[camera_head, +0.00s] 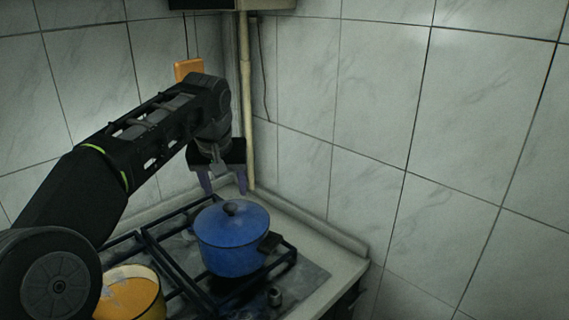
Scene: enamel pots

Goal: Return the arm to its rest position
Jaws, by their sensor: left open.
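My left arm comes in from the left, and my left gripper (221,191) hangs pointing down with its two fingers apart and nothing between them. In the picture it is just above and behind a blue enamel pot (231,247). The pot stands on the stove grate with its blue lid (232,219) on and a dark knob on top. The fingers look clear of the lid knob, though the exact gap is hard to judge. My right gripper is not in view.
A yellow-orange pot (130,294) stands at the lower left, partly behind my arm. The black stove grate (177,259) lies under the pots. Tiled walls (380,130) meet in a corner with a pale vertical pipe (246,100). An orange box (188,69) is on the wall.

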